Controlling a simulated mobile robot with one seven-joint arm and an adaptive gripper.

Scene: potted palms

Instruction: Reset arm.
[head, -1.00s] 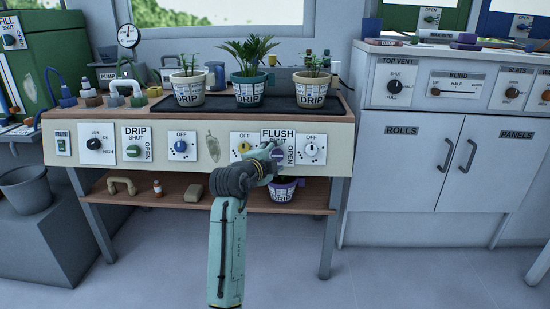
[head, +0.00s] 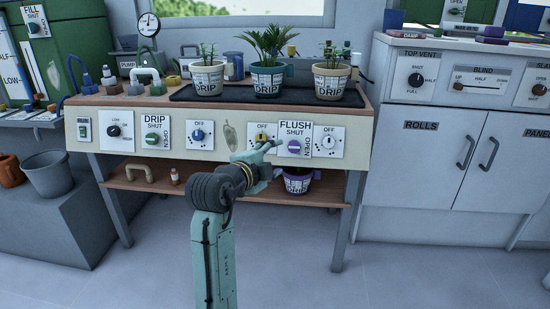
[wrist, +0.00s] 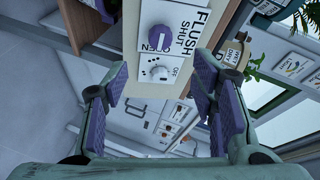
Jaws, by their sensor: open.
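My gripper (head: 264,152) is open and empty in front of the bench's control panel, just left of the FLUSH dial as seen in the head view. In the wrist view its two purple-padded fingers (wrist: 160,92) are spread wide with nothing between the tips. The purple FLUSH knob (head: 294,147) is on the panel, with SHUT above and OPEN at its right. In the wrist view the knob (wrist: 157,38) lies beyond the fingertips, apart from them. Its exact setting is hard to read.
Three potted plants stand on a dark tray (head: 185,96) on the bench. A purple pot (head: 298,182) sits on the lower shelf (head: 260,188). A white cabinet (head: 435,170) stands at the right and a grey bucket (head: 50,176) at the left. The floor in front is clear.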

